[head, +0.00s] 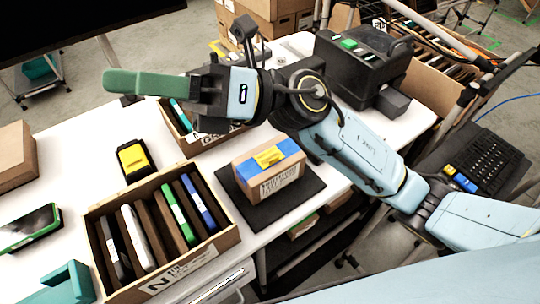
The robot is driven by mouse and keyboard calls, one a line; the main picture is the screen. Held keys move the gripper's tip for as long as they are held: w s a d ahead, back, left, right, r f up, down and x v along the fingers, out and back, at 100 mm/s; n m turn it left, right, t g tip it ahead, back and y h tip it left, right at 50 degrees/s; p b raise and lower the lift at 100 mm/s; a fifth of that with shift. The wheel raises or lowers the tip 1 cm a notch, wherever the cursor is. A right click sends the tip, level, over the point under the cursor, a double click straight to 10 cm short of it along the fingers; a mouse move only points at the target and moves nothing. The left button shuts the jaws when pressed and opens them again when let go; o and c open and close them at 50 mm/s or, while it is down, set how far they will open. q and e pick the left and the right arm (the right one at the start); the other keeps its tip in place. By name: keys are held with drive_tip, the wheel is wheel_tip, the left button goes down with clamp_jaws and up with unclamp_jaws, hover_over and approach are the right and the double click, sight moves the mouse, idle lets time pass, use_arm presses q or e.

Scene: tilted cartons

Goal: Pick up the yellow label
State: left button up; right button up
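The yellow label (278,152) lies on top of a brown carton (277,184), over a strip of blue tape (248,167). The carton rests on a black mat (237,190) near the table's right edge and has a printed white label on its side. My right gripper (135,84) has green fingers pointing left, up and to the left of the carton and away from the yellow label. The fingers overlap from this angle, so the gap between them does not show. My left gripper is out of view.
An open carton (220,240) with several upright slim items stands at the front. Another open box (196,147) is behind it, below my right gripper. A yellow and black device (134,160), a green-edged device (28,227) and a teal object (65,286) are at left. A black printer (362,62) stands behind my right arm.

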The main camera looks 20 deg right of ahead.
wheel_tip(320, 180, down, 7)
drive_tip(key=s+a+n+g+h, duration=0.2)
drive_tip(key=n+g+h, duration=0.2)
drive_tip(key=n+h, duration=0.3)
drive_tip(key=n+t+h, duration=0.3)
drive_tip(key=t+h, duration=0.3)
drive_tip(key=h, duration=1)
hover_over(270, 160)
wheel_tip(270, 160, down, 15)
drive_tip(key=shift+s+a+f, duration=0.1)
drive_tip(key=shift+f, duration=0.1)
drive_tip(key=shift+f+p, duration=0.3)
drive_tip(key=shift+f, duration=2.5)
clamp_jaws()
